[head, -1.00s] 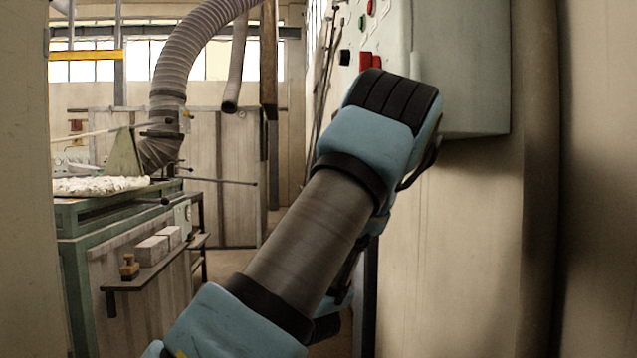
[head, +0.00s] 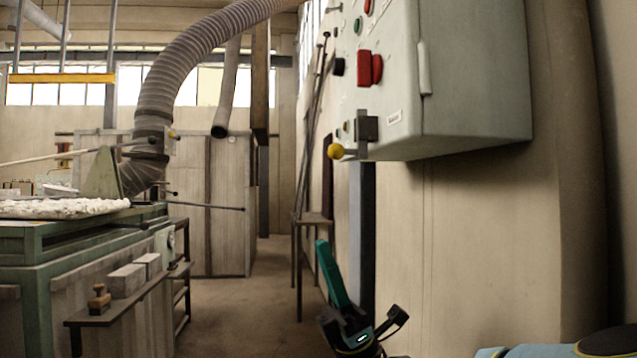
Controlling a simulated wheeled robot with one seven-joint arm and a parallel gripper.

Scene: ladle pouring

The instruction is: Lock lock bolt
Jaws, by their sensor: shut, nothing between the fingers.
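The lock bolt appears to be the small piece with a yellow ball knob (head: 336,151) at the lower front edge of the grey-green control cabinet (head: 470,90). A dark square block on a grey vertical strip (head: 362,127) sits just right of the knob. I cannot tell the bolt's position. My gripper (head: 322,246) shows at the lower middle, below and slightly left of the knob. Its teal fingers point up, look closed together and are clear of the cabinet. Part of my arm shows at the bottom right; the links between are out of frame.
The cabinet front carries a red switch (head: 370,68) and several buttons. A green workbench (head: 40,250) with a side shelf (head: 95,318) stands left. A small stand (head: 314,218) and leaning rods are behind my gripper. The floor (head: 245,290) between is clear.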

